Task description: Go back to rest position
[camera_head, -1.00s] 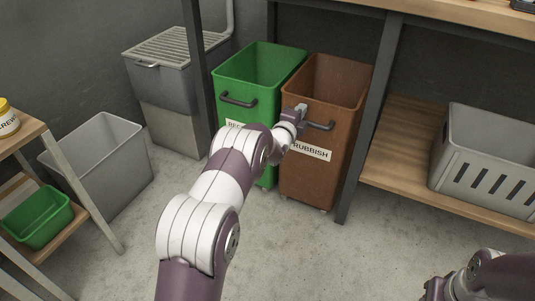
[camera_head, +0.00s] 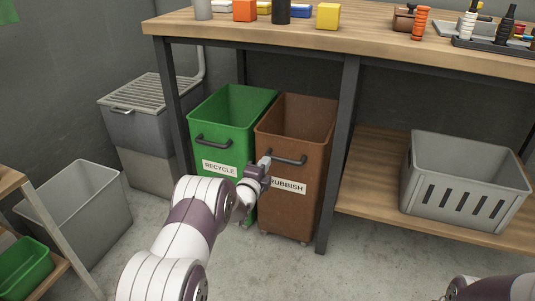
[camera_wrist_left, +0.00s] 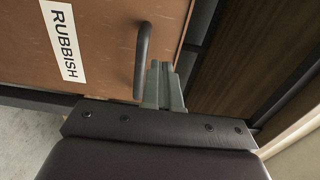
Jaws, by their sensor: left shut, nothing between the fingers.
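My left gripper (camera_head: 265,163) is in front of the brown rubbish bin (camera_head: 312,142), close to the left end of its dark handle (camera_head: 288,160). In the left wrist view its fingers (camera_wrist_left: 164,82) are together and empty, beside the handle (camera_wrist_left: 142,60). I cannot tell if they touch the handle. The white RUBBISH label (camera_wrist_left: 63,40) is on the bin's front. My right arm (camera_head: 490,288) shows only in part at the bottom right, and its fingers are out of view.
A green recycle bin (camera_head: 212,135) stands left of the brown one, under the workbench (camera_head: 375,45). A grey slotted crate (camera_head: 465,205) sits on the lower shelf. A grey bin (camera_head: 105,225) and a green tub (camera_head: 22,268) are at the left. The floor in front is bare.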

